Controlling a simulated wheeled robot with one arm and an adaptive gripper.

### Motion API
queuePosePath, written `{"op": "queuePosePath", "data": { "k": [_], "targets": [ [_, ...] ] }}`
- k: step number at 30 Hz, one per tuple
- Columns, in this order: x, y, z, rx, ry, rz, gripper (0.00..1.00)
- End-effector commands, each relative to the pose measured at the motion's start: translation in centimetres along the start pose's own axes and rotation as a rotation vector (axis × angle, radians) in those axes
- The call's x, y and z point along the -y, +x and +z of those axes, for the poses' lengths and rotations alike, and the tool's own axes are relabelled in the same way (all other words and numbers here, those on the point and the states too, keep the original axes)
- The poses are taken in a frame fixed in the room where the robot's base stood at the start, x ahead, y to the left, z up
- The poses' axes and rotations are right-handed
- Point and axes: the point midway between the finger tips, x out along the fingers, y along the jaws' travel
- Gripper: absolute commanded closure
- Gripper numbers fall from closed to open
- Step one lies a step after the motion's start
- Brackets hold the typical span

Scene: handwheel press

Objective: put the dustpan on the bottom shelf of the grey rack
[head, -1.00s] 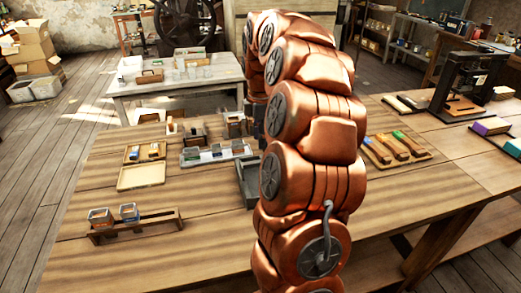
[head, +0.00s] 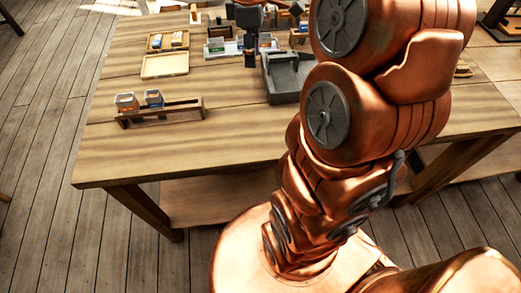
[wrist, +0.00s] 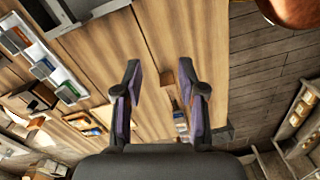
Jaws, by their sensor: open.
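A dark grey, shallow open pan (head: 284,88) lies on the wooden table in the head view; it may be the dustpan, but I cannot be sure. My arm covers the area to its right. My gripper (wrist: 160,75) is open and empty in the wrist view, its two purple-padded fingers apart above the table. In the head view dark parts that look like my gripper (head: 249,35) show just left of the pan, above the table. I cannot make out a grey rack for certain in the current views.
The wooden table (head: 180,150) has a clear front area. A wooden stand with two clear bins (head: 160,112) is at its left. A light tray (head: 165,66) and small goods lie behind. In the wrist view shelving (wrist: 300,115) stands beyond the floor at right.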

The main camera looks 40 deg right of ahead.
Motion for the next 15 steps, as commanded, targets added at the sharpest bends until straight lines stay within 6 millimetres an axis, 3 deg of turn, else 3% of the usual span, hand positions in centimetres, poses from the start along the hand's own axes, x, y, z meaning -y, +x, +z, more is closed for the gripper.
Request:
{"op": "queuePosePath", "data": {
  "k": [1,7,15],
  "targets": [
    [2.2,0.1,-0.4,0.005,0.033,0.000,0.60],
    [10.1,2.0,-0.5,0.037,0.229,-0.020,0.60],
    [19.5,5.7,2.1,0.089,0.538,-0.029,0.60]
  ]
}}
